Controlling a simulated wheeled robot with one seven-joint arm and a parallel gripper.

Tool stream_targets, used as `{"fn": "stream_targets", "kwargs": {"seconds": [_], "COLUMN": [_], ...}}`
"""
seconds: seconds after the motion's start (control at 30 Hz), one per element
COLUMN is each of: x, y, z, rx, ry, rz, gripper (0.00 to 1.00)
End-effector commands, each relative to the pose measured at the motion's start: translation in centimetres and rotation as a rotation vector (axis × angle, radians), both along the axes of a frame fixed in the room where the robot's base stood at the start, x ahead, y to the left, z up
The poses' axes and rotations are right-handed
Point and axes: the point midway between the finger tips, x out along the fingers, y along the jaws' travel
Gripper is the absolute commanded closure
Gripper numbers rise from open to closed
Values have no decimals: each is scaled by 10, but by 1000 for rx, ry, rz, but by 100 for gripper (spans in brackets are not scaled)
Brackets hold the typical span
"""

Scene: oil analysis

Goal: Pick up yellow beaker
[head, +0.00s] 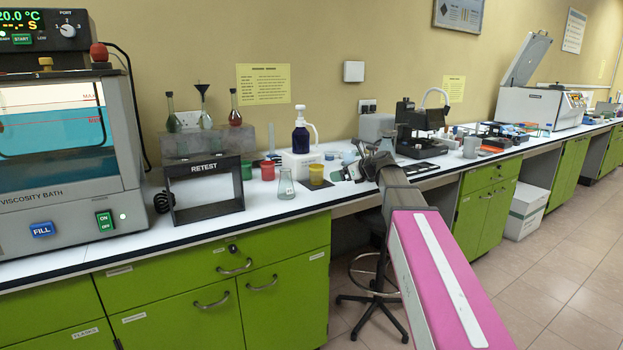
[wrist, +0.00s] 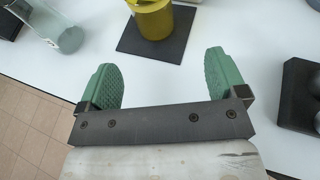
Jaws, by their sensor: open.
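In the head view my gripper (head: 352,172) is small, to the right of the beaker, and partly hidden by my arm.
A clear flask (head: 286,187) stands just left of the beaker; glassware also shows at the wrist view's upper left (wrist: 68,38). Red (head: 267,170) and green (head: 246,170) beakers and the black RETEST frame (head: 204,190) are further left. A dark block (wrist: 300,95) sits right in the wrist view.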

Motion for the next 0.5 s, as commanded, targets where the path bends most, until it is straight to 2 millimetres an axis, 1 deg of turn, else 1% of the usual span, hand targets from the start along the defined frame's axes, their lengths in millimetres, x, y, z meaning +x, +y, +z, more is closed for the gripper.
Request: {"fn": "stream_targets", "kwargs": {"seconds": [0.03,0.17,0.5], "x": [-1,2,26], "y": [5,12,47], "z": [1,-2,-19], "rx": [1,2,1], "ry": [1,3,3], "rz": [6,9,11], "gripper": [9,9,9]}}
